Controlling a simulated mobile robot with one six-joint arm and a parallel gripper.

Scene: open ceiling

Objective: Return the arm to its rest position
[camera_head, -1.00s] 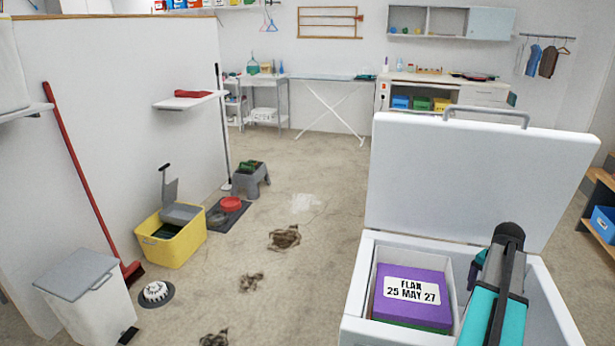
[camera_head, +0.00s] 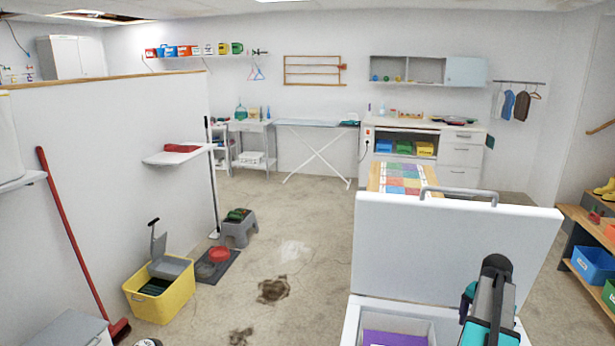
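My arm (camera_head: 490,310) shows at the lower right as a teal and dark grey link with a black rounded joint on top. It stands over or in front of the open white chest. My gripper itself is not visible in this view; the arm runs out of the bottom of the picture.
The white chest's raised lid (camera_head: 455,250) stands behind my arm, with a purple box (camera_head: 395,338) inside the chest. A shelf unit (camera_head: 590,240) stands at the right. A yellow tub (camera_head: 160,298), a grey step stool (camera_head: 238,230) and brown stains (camera_head: 273,290) are on the floor at left and centre.

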